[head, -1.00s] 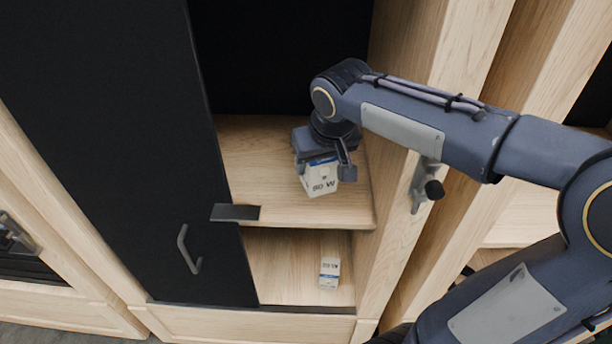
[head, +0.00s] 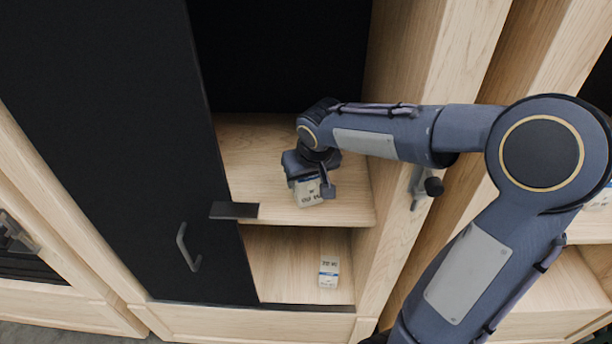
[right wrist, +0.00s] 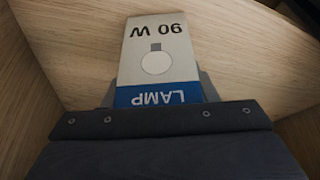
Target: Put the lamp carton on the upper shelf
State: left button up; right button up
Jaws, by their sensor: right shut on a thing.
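The lamp carton (head: 308,191) is a small white box with a blue band, marked "90 W" and "LAMP". My right gripper (head: 312,186) is shut on it and holds it tilted over the upper shelf (head: 350,200). In the right wrist view the carton (right wrist: 160,55) stands out from between the fingers, with wood behind it. I cannot tell whether it touches the shelf. My left gripper is not in view.
A second small white carton (head: 329,271) stands on the lower shelf (head: 285,270). A black door (head: 120,150) with a handle covers the left side. A dark bracket (head: 234,210) sits at the upper shelf's front left edge. The upper shelf is otherwise bare.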

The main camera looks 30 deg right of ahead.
jog(key=shift+f, duration=0.2)
jog(key=o, duration=1)
jog(key=shift+r, duration=0.15)
jog(key=shift+r, duration=0.25)
jog(key=d+v, duration=0.1)
jog(key=v, duration=1)
jog(key=s+a+f+y, duration=0.1)
jog(key=s+a+f, duration=0.1)
jog(key=s, duration=0.4)
jog(key=s+a+f+y, duration=0.2)
jog(key=s+a+f, duration=0.1)
jog(key=s, duration=0.3)
jog(key=s+a+f+t+y, duration=0.1)
jog(key=s+a+f, duration=0.1)
jog(key=s+f, duration=0.2)
jog(key=shift+s+a+p, duration=0.2)
jog(key=shift+s+p, duration=0.2)
jog(key=shift+s, duration=0.75)
jog(key=shift+r, duration=0.1)
